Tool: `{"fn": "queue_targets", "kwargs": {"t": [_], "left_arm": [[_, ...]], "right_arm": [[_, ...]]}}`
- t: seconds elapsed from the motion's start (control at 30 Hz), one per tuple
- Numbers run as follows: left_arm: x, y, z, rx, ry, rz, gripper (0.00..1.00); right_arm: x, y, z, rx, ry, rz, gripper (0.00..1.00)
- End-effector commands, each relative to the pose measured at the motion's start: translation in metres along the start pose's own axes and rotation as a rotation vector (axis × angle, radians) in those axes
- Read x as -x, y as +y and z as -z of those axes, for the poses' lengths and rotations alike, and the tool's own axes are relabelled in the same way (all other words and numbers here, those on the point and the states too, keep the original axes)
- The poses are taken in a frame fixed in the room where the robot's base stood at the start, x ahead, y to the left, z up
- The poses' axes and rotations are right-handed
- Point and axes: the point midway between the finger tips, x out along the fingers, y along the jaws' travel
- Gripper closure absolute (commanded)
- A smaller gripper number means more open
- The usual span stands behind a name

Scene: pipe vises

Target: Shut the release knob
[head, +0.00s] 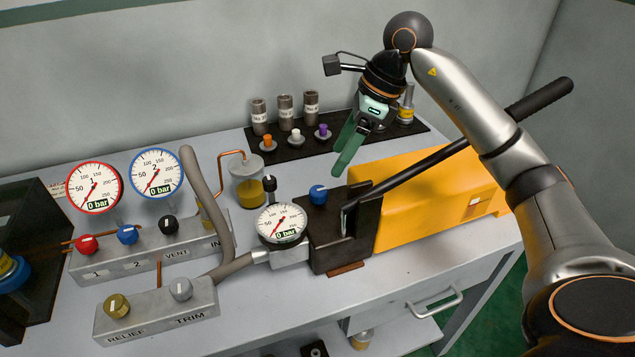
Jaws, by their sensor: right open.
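No knob carries a readable "release" label. A blue knob (318,195) sits on top of the dark block at the front of the yellow hand pump (425,195). A small black knob (269,184) stands behind the pump's round gauge (281,223). A brass knob (116,305) is on the lower grey block, by the word RELIEF. My right gripper (341,160) is open and empty, with green fingers pointing down, above and behind the blue knob and apart from it. My left gripper is out of view.
The pump's long black lever (460,145) slants up to the right, near my right arm. A valve block (150,250) with red, blue and black knobs and two gauges stands at left. A black tray (285,155) holds vials and small coloured knobs. The bench front is clear.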

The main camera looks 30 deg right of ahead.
Motion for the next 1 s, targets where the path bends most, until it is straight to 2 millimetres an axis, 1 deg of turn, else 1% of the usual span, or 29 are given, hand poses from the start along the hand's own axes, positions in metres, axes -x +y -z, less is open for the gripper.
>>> {"fn": "queue_targets", "kwargs": {"t": [0.03,0.2,0.3,0.43,0.6,0.87,1.0], "left_arm": [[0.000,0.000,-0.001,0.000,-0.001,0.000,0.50],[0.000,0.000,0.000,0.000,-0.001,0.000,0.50],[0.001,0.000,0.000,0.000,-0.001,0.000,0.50],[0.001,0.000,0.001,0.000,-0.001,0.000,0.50],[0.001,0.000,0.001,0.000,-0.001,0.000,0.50],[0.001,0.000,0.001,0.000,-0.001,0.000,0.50],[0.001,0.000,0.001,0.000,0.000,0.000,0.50]], "right_arm": [[-0.013,0.002,0.000,0.001,0.002,-0.007,0.26],[-0.048,0.002,0.000,0.001,0.000,-0.007,0.26],[-0.065,0.002,-0.001,0.000,-0.001,-0.006,0.26],[-0.081,0.001,-0.001,0.000,-0.002,-0.005,0.26],[-0.091,0.001,-0.001,0.000,-0.002,-0.003,0.26],[-0.092,0.001,-0.001,0.000,-0.003,-0.003,0.26],[-0.092,0.001,-0.001,0.000,-0.003,-0.003,0.41]]}}
